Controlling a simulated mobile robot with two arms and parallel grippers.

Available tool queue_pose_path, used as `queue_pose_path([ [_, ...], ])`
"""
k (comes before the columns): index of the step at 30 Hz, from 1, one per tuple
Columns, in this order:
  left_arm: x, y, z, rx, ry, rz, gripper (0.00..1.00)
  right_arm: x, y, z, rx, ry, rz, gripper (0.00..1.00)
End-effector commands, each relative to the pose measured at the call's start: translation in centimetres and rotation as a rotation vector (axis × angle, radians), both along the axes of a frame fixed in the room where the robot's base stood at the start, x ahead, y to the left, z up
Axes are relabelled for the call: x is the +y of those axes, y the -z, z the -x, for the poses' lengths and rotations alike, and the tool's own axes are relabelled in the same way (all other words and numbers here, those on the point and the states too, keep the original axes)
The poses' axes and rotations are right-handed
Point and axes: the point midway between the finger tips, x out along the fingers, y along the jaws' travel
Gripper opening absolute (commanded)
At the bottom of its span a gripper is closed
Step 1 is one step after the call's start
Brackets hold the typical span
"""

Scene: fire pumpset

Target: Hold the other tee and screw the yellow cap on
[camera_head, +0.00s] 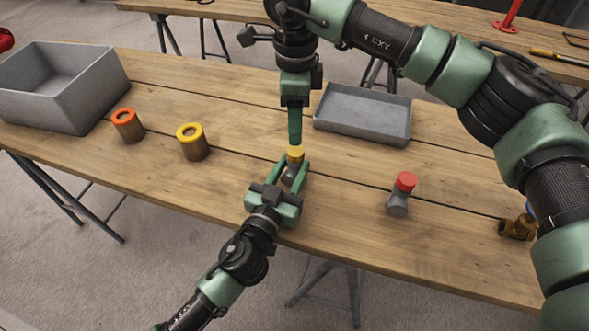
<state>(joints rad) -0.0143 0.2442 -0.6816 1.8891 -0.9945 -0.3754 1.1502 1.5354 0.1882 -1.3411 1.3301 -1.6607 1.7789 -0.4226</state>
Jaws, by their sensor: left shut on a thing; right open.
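A grey tee (290,173) stands near the middle of the wooden table. My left gripper (293,170), reaching in from below, is shut on this tee. A yellow cap (296,154) sits at the top of the tee; I cannot tell whether it is threaded on. My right gripper (296,146) points straight down from above, its fingertips at the yellow cap. Its jaws are open, though the gap is hard to see from here. Another grey tee (397,205) stands to the right with a red cap (406,181) on it.
A grey bin (60,95) is at far left, and a shallow grey tray (362,125) lies behind. A brass fitting (514,229) is at far right, partly hidden by my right arm.

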Motion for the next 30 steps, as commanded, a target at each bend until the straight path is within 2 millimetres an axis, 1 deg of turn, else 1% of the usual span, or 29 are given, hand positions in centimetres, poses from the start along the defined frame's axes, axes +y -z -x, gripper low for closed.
queue_pose_path([
  [1, 0.0, -0.1, 0.0, -0.001, 0.0, 0.0, 0.0, 0.0, -0.2, 0.0, -0.001, -0.092, 0.0, 0.52],
  [3, 0.0, -0.1, 0.0, -0.001, 0.0, 0.0, 0.0, -0.1, -0.3, 0.0, 0.0, -0.214, 0.0, 0.52],
  [6, 0.0, -0.1, 0.0, -0.001, 0.0, 0.0, 0.0, -0.1, -0.4, 0.0, 0.0, -0.349, 0.0, 0.52],
  [10, 0.0, -0.1, 0.0, -0.001, 0.0, 0.0, 0.0, -0.1, -0.4, 0.0, 0.001, -0.454, 0.0, 0.52],
  [15, 0.0, -0.1, 0.0, -0.001, 0.0, 0.0, 0.0, -0.1, -0.4, 0.0, 0.001, -0.494, -0.001, 0.52],
  [23, 0.0, -0.1, 0.0, -0.002, 0.0, 0.001, 0.0, -0.1, -0.4, 0.0, 0.001, -0.492, -0.001, 0.52],
  [26, 0.0, -0.1, 0.0, -0.002, 0.0, 0.001, 0.0, -0.1, 0.2, 0.0, 0.002, -0.492, -0.001, 0.52],
  [30, 0.0, -0.1, 0.0, -0.002, 0.0, 0.001, 0.0, -0.1, 2.0, 0.1, 0.005, -0.492, -0.001, 0.52],
])
